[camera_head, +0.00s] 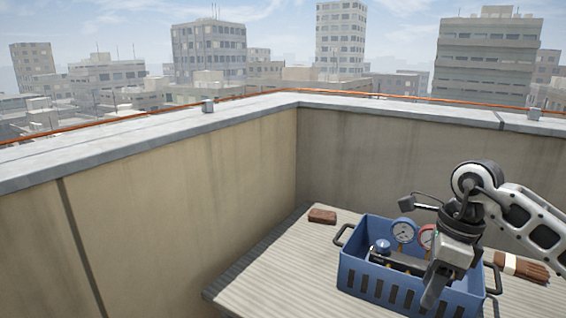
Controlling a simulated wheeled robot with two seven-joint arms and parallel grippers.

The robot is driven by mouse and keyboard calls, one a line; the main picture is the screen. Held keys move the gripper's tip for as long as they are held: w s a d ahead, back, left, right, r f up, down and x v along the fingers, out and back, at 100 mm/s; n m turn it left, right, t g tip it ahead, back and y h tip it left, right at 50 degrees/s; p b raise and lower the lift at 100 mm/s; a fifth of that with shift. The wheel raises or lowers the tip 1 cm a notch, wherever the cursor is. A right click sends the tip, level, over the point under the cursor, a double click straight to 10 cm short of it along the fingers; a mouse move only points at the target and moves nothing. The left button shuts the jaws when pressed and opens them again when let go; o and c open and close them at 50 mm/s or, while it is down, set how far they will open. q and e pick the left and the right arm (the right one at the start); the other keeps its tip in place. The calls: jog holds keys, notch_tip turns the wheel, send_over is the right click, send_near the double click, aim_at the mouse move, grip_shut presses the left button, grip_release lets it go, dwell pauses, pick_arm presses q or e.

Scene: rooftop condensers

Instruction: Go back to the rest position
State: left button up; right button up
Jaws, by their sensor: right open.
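My right gripper (436,287) hangs from the right arm, which comes in from the right edge. It points downward in front of a blue crate (372,277) and hides the crate's right part. I see nothing held in it. The crate stands on a ribbed grey table (262,272) and holds a blue-faced gauge (404,230), a red-faced gauge (428,237) partly behind the gripper, and a dark part with a blue knob (383,246). Whether the gripper touches the crate I cannot tell. My left gripper is not in view.
A small brown block (322,216) lies on the table left of the crate. A brown brush-like thing (523,268) lies to its right. Parapet walls (180,200) close the corner behind the table. The table's left part is clear.

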jog(key=s+a+f+g+y, duration=0.15)
jog(key=a+y, duration=0.25)
jog(key=a, duration=0.4)
jog(key=s+a+f+y, duration=0.2)
jog(key=s+a+y, duration=0.15)
jog(key=a, duration=0.35)
jog(key=s+a+r+m+t+y+p, duration=0.1)
jog(key=s+a+r+m+t+y, duration=0.25)
jog(key=a+r+m+y, duration=0.45)
jog(key=w+d+f+m+t+h, duration=0.1)
jog(key=d+f+m+t+h, duration=0.25)
jog(key=m+t, duration=0.7)
jog(key=w+d+f+m+t+h, duration=0.25)
jog(key=f+m+t+h, duration=0.2)
jog(key=m, duration=1.15)
jog(key=s+d+f+m+g+h, duration=0.2)
jog(key=s+f+m, duration=0.3)
jog(key=f, duration=0.3)
jog(key=s+d+f+m+g+h, duration=0.3)
jog(key=s+f+m+g, duration=0.1)
jog(key=s+f+m, duration=0.2)
notch_tip(320, 180, down, 2)
jog(key=shift+s+d+f+h+p, duration=0.15)
jog(key=shift+s+d+h+p, duration=0.2)
jog(key=shift+s+p, duration=0.15)
jog(key=shift+m, duration=0.25)
